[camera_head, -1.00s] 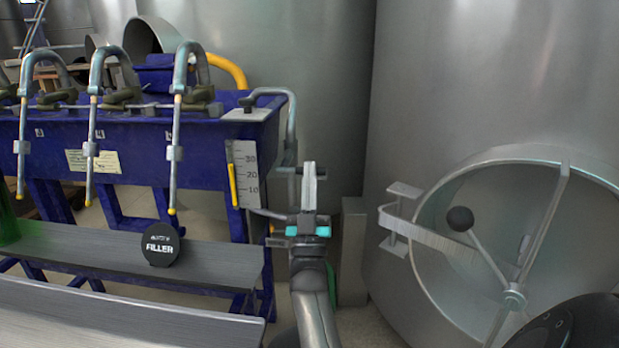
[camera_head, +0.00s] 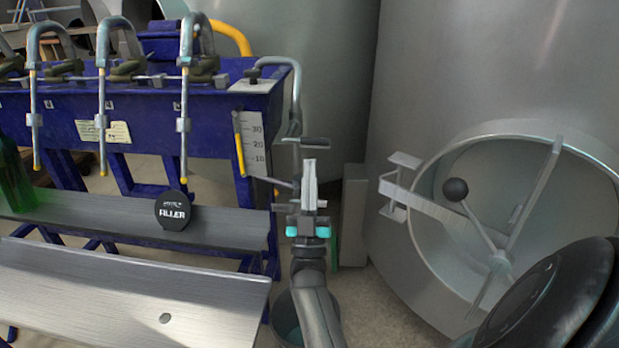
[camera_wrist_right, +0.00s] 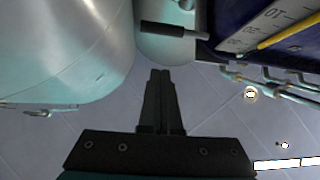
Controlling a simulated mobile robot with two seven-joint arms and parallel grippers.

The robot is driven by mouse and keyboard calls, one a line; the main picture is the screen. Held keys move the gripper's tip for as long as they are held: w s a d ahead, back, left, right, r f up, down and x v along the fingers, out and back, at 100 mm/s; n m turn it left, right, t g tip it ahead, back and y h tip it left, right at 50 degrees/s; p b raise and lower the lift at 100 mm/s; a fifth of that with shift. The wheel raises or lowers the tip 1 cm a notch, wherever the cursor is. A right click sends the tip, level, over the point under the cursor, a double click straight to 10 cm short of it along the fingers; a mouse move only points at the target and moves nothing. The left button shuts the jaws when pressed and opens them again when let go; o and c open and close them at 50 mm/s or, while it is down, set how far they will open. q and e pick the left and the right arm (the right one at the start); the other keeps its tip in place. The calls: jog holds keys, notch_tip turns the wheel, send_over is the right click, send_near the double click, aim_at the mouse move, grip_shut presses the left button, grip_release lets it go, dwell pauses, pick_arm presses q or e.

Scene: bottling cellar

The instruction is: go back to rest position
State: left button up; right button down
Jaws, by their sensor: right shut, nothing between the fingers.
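My right gripper (camera_head: 309,172) stands upright in the middle of the head view, to the right of the blue filler machine (camera_head: 262,98). Its two fingers are together with nothing between them. My left gripper is not in view.
A round black FILLER sign (camera_head: 173,210) stands on the grey bench (camera_head: 110,217) beside a green bottle (camera_head: 14,180). A steel tank (camera_head: 440,70) with a round open hatch (camera_head: 470,215) stands at the right. Floor shows between bench and tank.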

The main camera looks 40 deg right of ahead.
jog(key=shift+s+a+f, duration=0.25)
jog(key=shift+a+f, duration=0.1)
jog(key=shift+f, duration=0.15)
jog(key=shift+w, duration=0.1)
